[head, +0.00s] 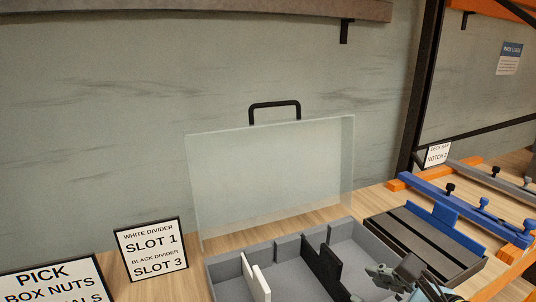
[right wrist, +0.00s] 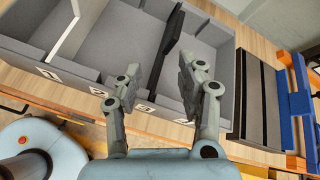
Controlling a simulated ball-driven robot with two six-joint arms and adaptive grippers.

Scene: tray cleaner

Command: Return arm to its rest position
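My right gripper (head: 398,278) is at the bottom of the head view, in front of the grey tray's right part. In the right wrist view my right gripper (right wrist: 160,80) has its fingers spread, with nothing clearly held between them. The black divider (head: 321,264) stands upright in the tray by the 3 mark; in the right wrist view the black divider (right wrist: 169,45) shows between or just beyond the fingers. Whether they touch it I cannot tell. The white divider (head: 260,283) stands by the 1 mark. My left gripper is not in view.
The grey tray (head: 290,240) lies on a wooden table. A clear cover with a black handle (head: 275,106) stands behind it. Sign cards (head: 150,250) stand at left. A dark grooved block (head: 420,245) and a blue and orange fixture (head: 460,205) are at right.

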